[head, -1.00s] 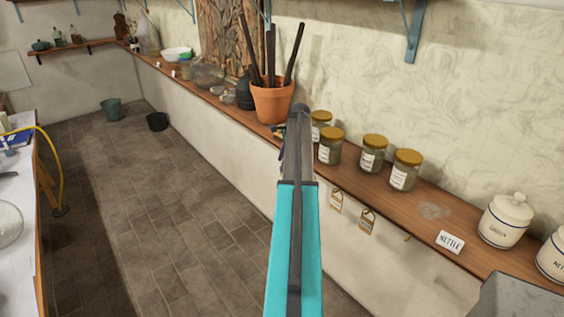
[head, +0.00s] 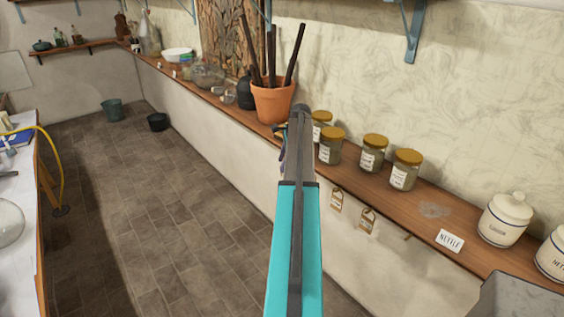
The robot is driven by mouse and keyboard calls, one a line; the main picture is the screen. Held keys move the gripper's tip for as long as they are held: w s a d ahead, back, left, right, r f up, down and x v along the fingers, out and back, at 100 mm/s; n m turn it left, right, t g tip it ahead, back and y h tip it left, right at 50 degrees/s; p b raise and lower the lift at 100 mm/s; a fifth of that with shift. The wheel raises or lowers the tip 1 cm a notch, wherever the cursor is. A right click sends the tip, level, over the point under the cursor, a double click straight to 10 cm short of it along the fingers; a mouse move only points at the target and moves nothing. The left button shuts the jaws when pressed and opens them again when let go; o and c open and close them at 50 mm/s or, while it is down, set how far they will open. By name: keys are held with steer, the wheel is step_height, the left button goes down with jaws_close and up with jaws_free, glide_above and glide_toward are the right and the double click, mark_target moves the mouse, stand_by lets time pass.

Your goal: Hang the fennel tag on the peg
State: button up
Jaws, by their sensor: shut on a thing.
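My gripper (head: 282,146) shows only in part at the left edge of my dark and teal arm, by the shelf's front edge. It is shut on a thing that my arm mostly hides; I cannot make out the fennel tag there. Two small tan tags, a left one (head: 336,201) and a right one (head: 367,219), hang below the shelf's front edge, their writing too small to read. A short bare peg (head: 407,237) sticks out of the edge to their right. My gripper is up and left of the tags and apart from them.

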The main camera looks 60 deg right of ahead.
steer(key=shift+s+d+f, duration=0.5)
steer(key=shift+s+d, duration=0.1)
steer(key=shift+d, duration=0.2)
steer(key=o, duration=1)
steer(key=shift+r, duration=0.15)
steer(key=shift+d+r+b, duration=0.15)
steer(key=shift+r+b, duration=0.25)
steer(key=shift+r, duration=0.45)
steer(key=shift+o, duration=0.4)
steer(key=w+a+b+v, duration=0.1)
steer(key=b+v, duration=0.2)
steer(key=v, duration=0.9)
steer(key=shift+a+r, duration=0.35)
steer(key=shift+a, duration=0.05)
steer(key=shift+s, duration=0.15)
